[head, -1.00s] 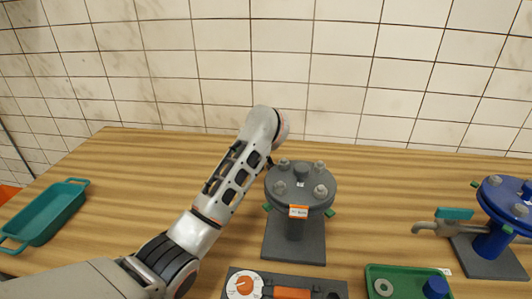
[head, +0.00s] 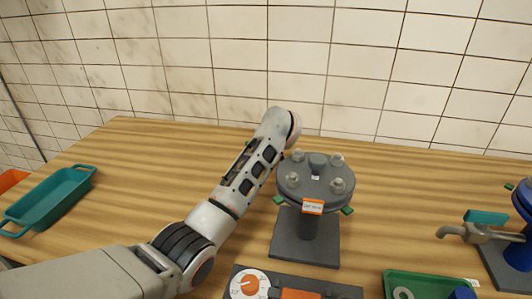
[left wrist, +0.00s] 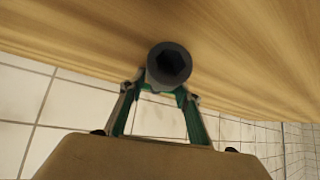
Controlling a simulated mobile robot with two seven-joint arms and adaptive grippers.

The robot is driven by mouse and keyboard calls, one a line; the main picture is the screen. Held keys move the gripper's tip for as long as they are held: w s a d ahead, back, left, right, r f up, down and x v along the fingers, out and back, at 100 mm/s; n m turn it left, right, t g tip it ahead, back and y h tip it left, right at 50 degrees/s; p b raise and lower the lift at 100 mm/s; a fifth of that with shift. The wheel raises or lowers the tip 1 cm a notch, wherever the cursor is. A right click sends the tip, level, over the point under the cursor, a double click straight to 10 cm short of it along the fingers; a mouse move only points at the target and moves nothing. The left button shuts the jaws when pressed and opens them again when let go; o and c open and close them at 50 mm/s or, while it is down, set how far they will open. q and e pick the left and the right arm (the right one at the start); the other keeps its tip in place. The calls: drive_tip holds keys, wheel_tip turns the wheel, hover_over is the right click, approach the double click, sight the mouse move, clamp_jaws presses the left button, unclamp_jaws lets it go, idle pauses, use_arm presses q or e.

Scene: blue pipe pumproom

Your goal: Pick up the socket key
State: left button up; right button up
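The socket key (left wrist: 169,66) shows in the left wrist view as a dark round end with a hexagonal hole facing the camera. My left gripper (left wrist: 162,88), with green-lined fingers, is closed around it, one fingertip at each side. The rest of the key is hidden behind its end, and I cannot tell its clearance from the table. In the head view, my left arm reaches to the left of the grey flanged stand; its gripper and the key are hidden behind the wrist. My right gripper is in no view.
The grey bolted flange stand (head: 316,185) is close right of my left wrist. A grey panel with an orange dial (head: 249,284) lies in front. A green tray (head: 425,278), a blue stand (head: 519,258) with a tap and a teal bin (head: 52,199) stand around. The wooden table (head: 140,180) is clear at left.

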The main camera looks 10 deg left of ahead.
use_arm(q)
clamp_jaws()
drive_tip(key=shift+r, duration=0.1)
wheel_tip(320, 180, up, 20)
drive_tip(key=p, duration=0.6)
drive_tip(key=shift+p, duration=0.4)
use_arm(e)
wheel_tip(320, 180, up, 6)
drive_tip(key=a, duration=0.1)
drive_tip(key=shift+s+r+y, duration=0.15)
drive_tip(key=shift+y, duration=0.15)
